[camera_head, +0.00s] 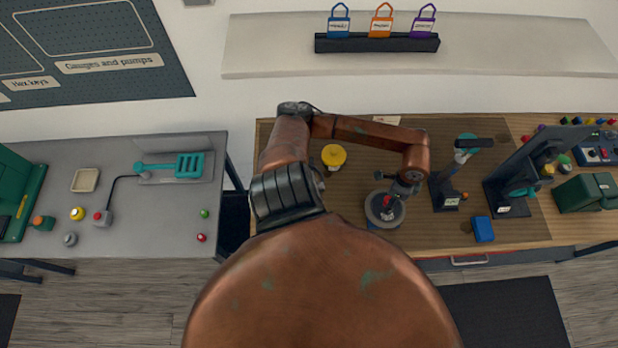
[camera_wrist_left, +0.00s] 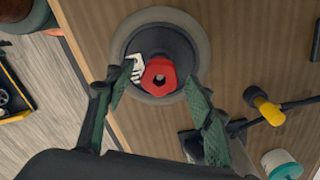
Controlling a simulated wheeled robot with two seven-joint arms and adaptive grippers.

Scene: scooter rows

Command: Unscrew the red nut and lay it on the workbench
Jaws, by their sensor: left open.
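The red nut (camera_head: 387,201) sits on a round dark fixture with a grey rim (camera_head: 371,215) on the brown workbench (camera_head: 335,215). In the left wrist view the nut (camera_wrist_left: 159,77) looks faceted, with a dark hole in its middle. A white label shows beside it on the fixture (camera_wrist_left: 198,32). My left gripper (camera_head: 397,193) is over the fixture. In the left wrist view its open fingers (camera_wrist_left: 160,76) stand on either side of the nut, with gaps visible. I cannot tell how far above the nut the fingertips are. My right gripper is not in view.
A yellow knob (camera_head: 334,156) stands left of the fixture. A dark stand with a teal top (camera_head: 450,190) and a blue block (camera_head: 483,229) are to its right. A large dark panel (camera_head: 525,175) stands farther right. Bare bench shows between knob and fixture.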

